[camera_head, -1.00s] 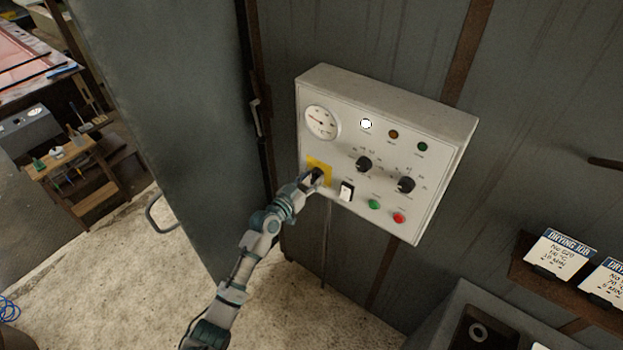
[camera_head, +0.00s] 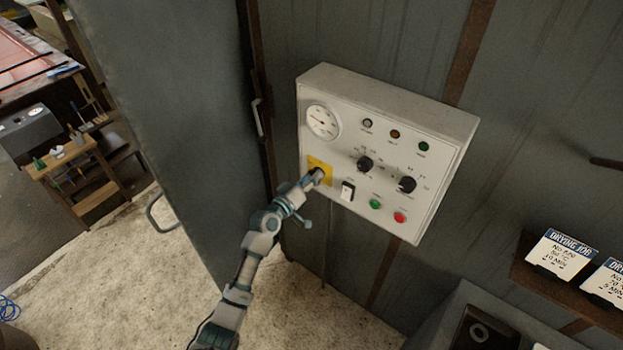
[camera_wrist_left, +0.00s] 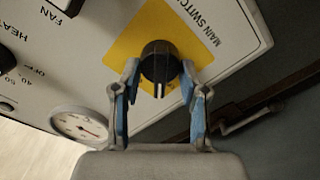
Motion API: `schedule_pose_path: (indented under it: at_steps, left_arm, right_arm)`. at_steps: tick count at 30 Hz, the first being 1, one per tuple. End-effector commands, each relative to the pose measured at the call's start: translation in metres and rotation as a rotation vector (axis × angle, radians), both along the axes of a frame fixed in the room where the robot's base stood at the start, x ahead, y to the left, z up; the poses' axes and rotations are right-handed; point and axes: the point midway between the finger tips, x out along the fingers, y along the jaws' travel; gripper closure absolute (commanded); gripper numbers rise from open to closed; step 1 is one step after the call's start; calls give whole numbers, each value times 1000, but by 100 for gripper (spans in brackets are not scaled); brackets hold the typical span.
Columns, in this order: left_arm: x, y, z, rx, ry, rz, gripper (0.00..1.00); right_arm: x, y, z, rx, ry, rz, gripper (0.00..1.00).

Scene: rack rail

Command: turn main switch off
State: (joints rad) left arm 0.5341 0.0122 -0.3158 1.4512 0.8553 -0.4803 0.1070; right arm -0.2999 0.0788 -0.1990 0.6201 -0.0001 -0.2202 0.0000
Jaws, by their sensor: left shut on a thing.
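The main switch is a black rotary knob (camera_wrist_left: 160,62) on a yellow plate (camera_wrist_left: 133,33) marked "MAIN SWITCH". My left gripper (camera_wrist_left: 160,88) has one finger on each side of the knob and is shut on it. In the head view the yellow plate (camera_head: 314,166) is at the lower left of the white control panel (camera_head: 440,160). My left gripper (camera_head: 317,177) covers most of the knob there. The white indicator lamp (camera_head: 367,123) at the panel's top looks unlit. My right gripper is not in view.
A grey door (camera_head: 180,120) stands left of the arm.

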Motion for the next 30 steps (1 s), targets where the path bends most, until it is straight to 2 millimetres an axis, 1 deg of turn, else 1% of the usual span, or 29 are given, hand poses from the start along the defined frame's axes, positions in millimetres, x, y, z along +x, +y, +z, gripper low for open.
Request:
schedule_pose_path:
  at_steps: [1,18,24,30]
  left_arm:
    - [1,2,4,-39,18,5,92]
    - [3,3,3,-468,324,4,92]
    - [3,3,1,-580,408,4,92]
    - [3,4,1,-655,462,4,92]
  right_arm:
    - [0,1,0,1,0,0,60]
    - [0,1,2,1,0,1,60]
    - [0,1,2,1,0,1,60]
    - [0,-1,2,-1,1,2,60]
